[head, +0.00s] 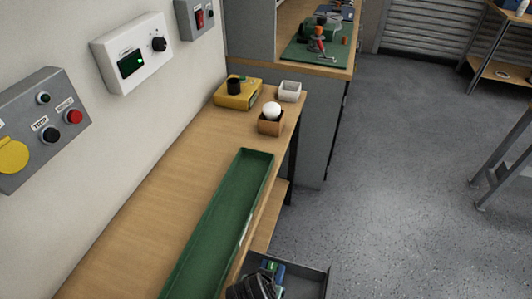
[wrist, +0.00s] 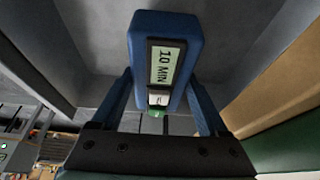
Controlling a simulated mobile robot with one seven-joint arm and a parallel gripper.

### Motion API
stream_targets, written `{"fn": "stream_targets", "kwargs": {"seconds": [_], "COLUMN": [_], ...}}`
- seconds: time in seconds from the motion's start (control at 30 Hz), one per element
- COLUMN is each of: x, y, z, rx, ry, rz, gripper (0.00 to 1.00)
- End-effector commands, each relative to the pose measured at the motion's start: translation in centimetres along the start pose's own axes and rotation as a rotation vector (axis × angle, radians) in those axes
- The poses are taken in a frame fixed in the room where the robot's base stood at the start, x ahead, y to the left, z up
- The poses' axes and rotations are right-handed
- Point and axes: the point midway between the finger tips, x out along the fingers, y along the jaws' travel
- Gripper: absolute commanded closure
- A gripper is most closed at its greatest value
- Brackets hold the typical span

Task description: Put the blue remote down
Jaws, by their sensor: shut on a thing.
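The blue remote (wrist: 165,35) fills the upper middle of the wrist view. It has a screen reading "10 MIN" and a green and a white button below it. My gripper (wrist: 163,85) is shut on it, one blue finger on each side. In the head view my gripper (head: 262,280) shows at the bottom edge, over or beside a grey open-topped tray (head: 318,282), right of the bench. The blue and green bit at its tip looks like the remote (head: 273,267). I cannot tell whether the remote touches the tray.
A long green tray (head: 262,162) lies along the wooden bench (head: 165,190). A wooden box with a white ball (head: 271,110), a yellow device (head: 238,94) and a white cup (head: 290,91) stand at its far end. Control boxes line the wall. Open floor lies right.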

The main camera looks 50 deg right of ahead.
Motion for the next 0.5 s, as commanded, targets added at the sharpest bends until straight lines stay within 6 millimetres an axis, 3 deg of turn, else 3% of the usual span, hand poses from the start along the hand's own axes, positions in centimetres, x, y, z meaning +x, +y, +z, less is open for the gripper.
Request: {"fn": "stream_targets", "kwargs": {"seconds": [0.13, 0.47, 0.5], "x": [2.0, 2.2, 2.3], "y": [0.0, 0.0, 0.0], "z": [0.8, 0.9, 1.0], "rx": [0.0, 0.0, 0.0], "ry": [-0.001, 0.0, -0.001], "rz": [0.001, 0.0, 0.001], "gripper": [0.89, 0.89, 0.21]}}
